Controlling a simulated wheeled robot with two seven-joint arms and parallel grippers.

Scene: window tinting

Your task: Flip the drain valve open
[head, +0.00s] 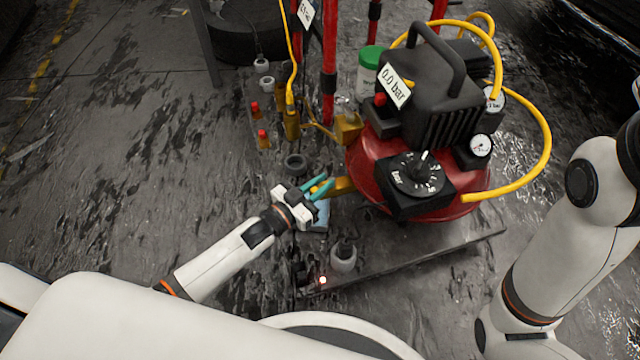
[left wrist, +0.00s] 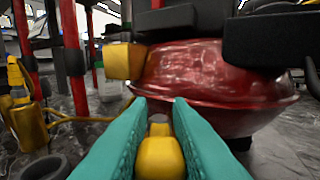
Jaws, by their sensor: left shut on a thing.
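My left gripper (head: 322,187) has teal fingers and is at this yellow handle. In the left wrist view the yellow handle (left wrist: 160,155) lies between the two teal fingers (left wrist: 160,125), below the red tank (left wrist: 215,75). The gripper is shut on it. My right arm shows at the right edge, but its gripper is out of view.
A yellow hose (head: 545,130) loops around the compressor's right side. Brass fittings with red caps (head: 262,138) and a dark ring (head: 296,163) are left of the tank. A white-and-black fitting (head: 343,257) stands in front. The floor at left is clear.

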